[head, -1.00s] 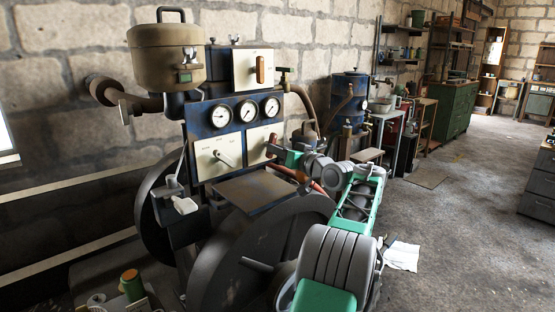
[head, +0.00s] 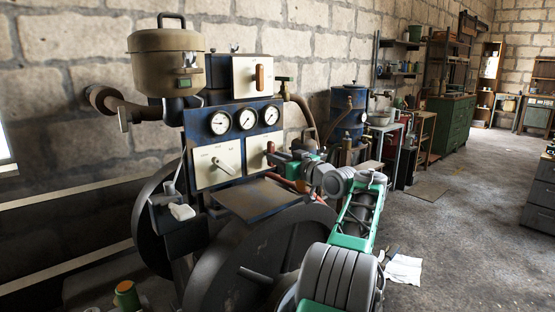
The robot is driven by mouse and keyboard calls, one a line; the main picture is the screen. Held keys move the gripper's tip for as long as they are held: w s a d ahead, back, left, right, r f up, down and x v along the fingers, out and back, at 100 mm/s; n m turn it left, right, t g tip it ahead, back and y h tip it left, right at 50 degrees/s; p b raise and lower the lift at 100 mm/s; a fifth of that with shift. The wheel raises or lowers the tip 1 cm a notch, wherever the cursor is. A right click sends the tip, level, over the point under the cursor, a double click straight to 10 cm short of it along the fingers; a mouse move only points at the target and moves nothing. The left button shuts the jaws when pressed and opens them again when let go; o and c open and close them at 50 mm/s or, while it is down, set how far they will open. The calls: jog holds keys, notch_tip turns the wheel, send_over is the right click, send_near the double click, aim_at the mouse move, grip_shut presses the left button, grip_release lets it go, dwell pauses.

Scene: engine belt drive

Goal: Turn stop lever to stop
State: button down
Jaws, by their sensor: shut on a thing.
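The engine's dark blue panel has a white plate (head: 257,138) at its lower right. A small reddish-brown handle (head: 270,147) shows at this plate, at the tip of my gripper. My gripper (head: 274,157) is at the right side of this plate and is shut on the handle, which I take for the stop lever. My fingers and wrist hide much of the grip and the plate's right edge. A second white plate (head: 208,171) to the left carries a grey lever (head: 225,167) slanting down to the right. The plate labels are too small to read.
Three round gauges (head: 246,118) sit above the plates. A flat dark shelf (head: 248,197) juts out below them, and a large flywheel (head: 240,255) stands in front. An upper plate with a brown handle (head: 260,77) is above. Open floor (head: 460,240) lies to the right.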

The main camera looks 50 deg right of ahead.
jog(key=c, duration=1.3)
grip_release()
jog(key=v, duration=0.7)
jog(key=shift+s, duration=0.4)
